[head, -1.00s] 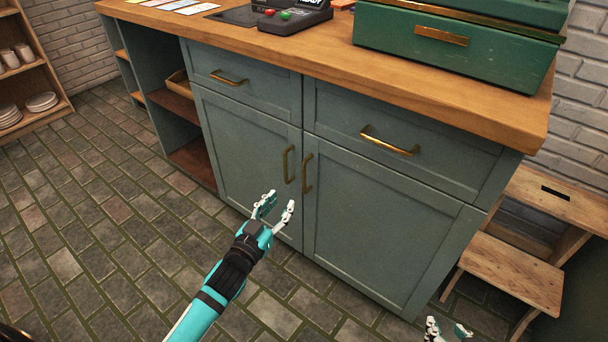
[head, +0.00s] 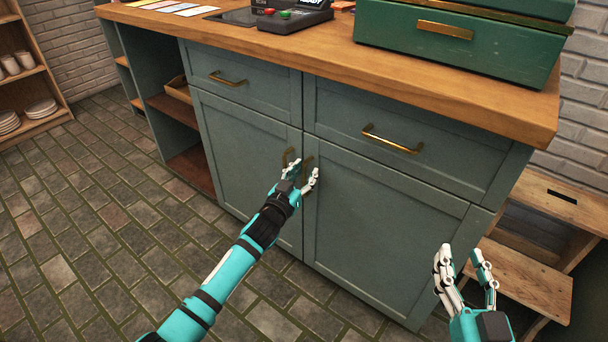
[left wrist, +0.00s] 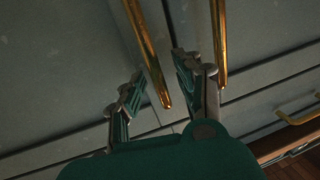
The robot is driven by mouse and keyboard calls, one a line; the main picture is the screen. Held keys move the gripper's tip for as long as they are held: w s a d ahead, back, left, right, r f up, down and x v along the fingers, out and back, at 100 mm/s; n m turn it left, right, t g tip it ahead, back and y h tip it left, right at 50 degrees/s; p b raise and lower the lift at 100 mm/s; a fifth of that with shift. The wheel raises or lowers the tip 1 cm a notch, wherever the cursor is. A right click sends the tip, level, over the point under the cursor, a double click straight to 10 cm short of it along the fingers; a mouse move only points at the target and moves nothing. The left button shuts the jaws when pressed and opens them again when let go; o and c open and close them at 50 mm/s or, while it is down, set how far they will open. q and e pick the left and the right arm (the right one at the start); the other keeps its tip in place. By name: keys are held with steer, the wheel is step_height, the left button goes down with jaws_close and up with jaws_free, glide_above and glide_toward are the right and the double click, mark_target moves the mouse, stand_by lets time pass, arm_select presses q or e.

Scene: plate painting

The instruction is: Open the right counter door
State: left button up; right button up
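The right counter door (head: 385,220) is a shut blue-green panel with a vertical brass handle (head: 308,163) near its left edge. My left gripper (head: 303,172) is open at this handle, partly covering it. In the left wrist view, my left gripper (left wrist: 158,88) has the end of one brass handle (left wrist: 148,50) between its spread fingers, apparently the right door's. The other door handle (left wrist: 219,40) is outside the fingers. I cannot tell whether a finger touches metal. My right gripper (head: 463,262) is open and empty in front of the counter's right end.
The left counter door (head: 240,160) is shut, its handle (head: 288,157) close beside my left gripper. Drawers with brass handles sit above both doors. A wooden step stool (head: 525,270) stands at the right. The tiled floor (head: 110,250) at the left is clear.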

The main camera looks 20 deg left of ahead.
arm_select(q)
jaws_close()
steer(key=shift+s, duration=0.1)
stand_by(0.5)
